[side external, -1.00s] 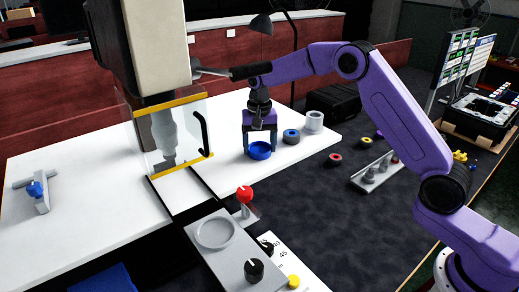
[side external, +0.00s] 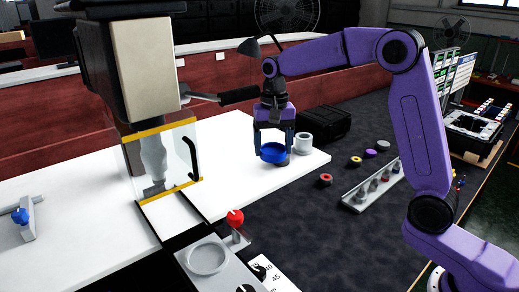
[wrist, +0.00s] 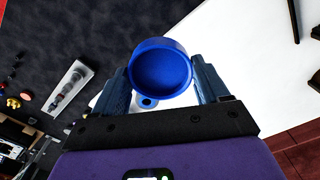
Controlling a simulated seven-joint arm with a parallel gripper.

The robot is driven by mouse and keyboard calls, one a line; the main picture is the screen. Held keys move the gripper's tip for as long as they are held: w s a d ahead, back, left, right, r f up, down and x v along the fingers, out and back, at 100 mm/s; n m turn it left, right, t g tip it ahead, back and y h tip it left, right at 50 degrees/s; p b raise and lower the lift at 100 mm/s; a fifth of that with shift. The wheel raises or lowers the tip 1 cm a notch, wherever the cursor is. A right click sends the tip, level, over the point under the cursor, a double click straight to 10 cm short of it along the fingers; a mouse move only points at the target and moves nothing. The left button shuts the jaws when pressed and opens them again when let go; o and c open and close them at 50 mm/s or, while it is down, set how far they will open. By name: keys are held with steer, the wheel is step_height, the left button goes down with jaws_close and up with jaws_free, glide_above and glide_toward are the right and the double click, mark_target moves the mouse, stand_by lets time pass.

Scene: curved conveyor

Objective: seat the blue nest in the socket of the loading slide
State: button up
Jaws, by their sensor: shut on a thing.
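The blue nest (side external: 272,153) is a shallow round cup. My gripper (side external: 273,150) is shut on it, with a finger at each side, and holds it over the white table. In the wrist view the nest (wrist: 160,72) sits between the dark blue fingers of my gripper (wrist: 163,75), its open side facing the camera. The loading slide (side external: 225,275) is grey and lies in the foreground. Its round socket (side external: 207,257) looks empty. The nest is well behind the slide and to its right, apart from it.
A machine with a yellow-edged clear guard (side external: 165,165) stands left of my gripper. A red knob (side external: 235,218) rises beside the slide. A grey cup (side external: 302,143) is close right of the nest. A small blue ring (wrist: 148,102) shows below the nest. A grey rack (side external: 370,188) lies right.

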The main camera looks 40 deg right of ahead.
steer(key=s+r, duration=0.2)
steer(key=s, duration=0.3)
steer(key=s+d+f+n, duration=0.3)
steer(key=s+f, duration=0.1)
steer(key=f, duration=0.4)
steer(key=s+d+f+n, duration=0.3)
steer(key=s+f, duration=0.1)
steer(key=f, duration=0.4)
steer(key=s+a+f+n, duration=0.3)
steer(key=s+n, duration=0.5)
steer(key=s, duration=0.2)
steer(key=s+a+f+n, duration=0.2)
steer(key=s+f+n, duration=0.2)
steer(key=s+n, duration=0.45)
glide_above(306, 289)
steer(key=shift+s+d+f, duration=0.1)
steer(key=shift+d+f, duration=0.05)
steer(key=shift+f, duration=6.1)
steer(key=shift+f, duration=0.1)
